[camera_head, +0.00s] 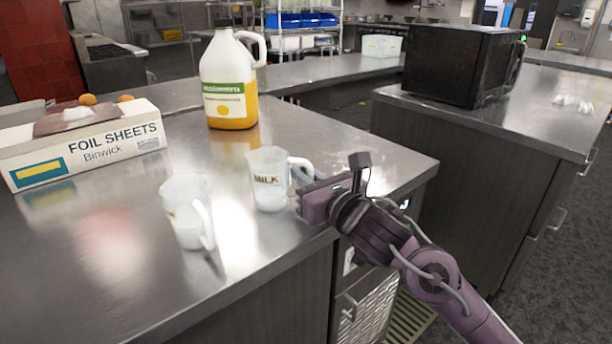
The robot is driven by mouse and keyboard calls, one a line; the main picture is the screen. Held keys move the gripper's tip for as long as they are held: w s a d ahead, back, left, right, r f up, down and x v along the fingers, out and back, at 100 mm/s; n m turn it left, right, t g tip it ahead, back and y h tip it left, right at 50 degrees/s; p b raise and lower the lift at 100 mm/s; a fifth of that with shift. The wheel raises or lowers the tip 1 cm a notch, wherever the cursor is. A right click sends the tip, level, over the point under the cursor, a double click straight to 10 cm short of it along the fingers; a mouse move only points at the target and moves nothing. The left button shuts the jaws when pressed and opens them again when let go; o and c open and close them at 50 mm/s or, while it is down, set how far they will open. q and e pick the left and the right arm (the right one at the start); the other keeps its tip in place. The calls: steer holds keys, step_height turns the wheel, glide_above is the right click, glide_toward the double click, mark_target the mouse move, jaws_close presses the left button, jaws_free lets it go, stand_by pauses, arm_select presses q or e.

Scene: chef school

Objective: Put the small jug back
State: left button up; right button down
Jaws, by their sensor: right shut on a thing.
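A small clear jug marked MILK (268,181) stands upright near the counter's right front edge, with its white handle toward the right. My right gripper (305,187) reaches in from the right and is shut on the handle of this jug. The fingertips are partly hidden by the gripper body. I cannot tell whether the jug's base touches the counter or hangs just above it. A second small clear jug (187,213) stands to its left, apart from it, with pale content low inside. My left gripper is not in view.
The steel counter (110,230) holds a large yellow-and-white bottle (229,82) behind the jugs and a foil sheets box (85,145) at the left. A black microwave (461,66) stands on a separate counter at the right. Bare steel lies left of the jugs.

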steer(key=c, duration=1.5)
jaws_free()
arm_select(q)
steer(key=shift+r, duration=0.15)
arm_select(e)
steer(key=shift+r, duration=0.1)
steer(key=shift+s+d, duration=0.2)
steer(key=shift+s, duration=0.05)
arm_select(q)
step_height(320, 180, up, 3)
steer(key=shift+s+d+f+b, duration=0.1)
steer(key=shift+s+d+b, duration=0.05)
steer(key=shift+b, duration=0.25)
arm_select(e)
steer(key=v, duration=1.1)
steer(key=shift+s+d, duration=0.1)
steer(key=shift+s, duration=0.1)
